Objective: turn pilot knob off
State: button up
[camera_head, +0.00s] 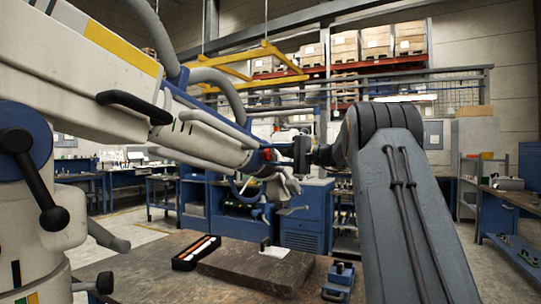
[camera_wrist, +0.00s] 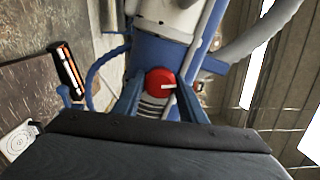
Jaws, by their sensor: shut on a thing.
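The pilot knob (camera_wrist: 160,81) is a round red knob with a white pointer mark that points to the right in the wrist view. It sits on the end of the white and blue microscope arm (camera_head: 215,148); a bit of red (camera_head: 268,154) shows there in the head view. My gripper (camera_wrist: 160,88) has one finger on each side of the knob and is shut on it. In the head view my gripper (camera_head: 284,154) reaches the arm's end from the right. Its fingertips are small and partly hidden there.
A brown table (camera_head: 150,280) below holds a dark slab (camera_head: 255,268), a black tray (camera_head: 197,252) with orange and white items, and a small blue device (camera_head: 340,278). A blue cable (camera_wrist: 95,70) loops left of the knob in the wrist view. Workbenches and shelves stand farther back.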

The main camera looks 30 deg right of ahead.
jog(key=shift+m, duration=0.4)
jog(key=o, duration=1)
jog(key=shift+b+v, duration=1)
jog(key=shift+v, duration=3)
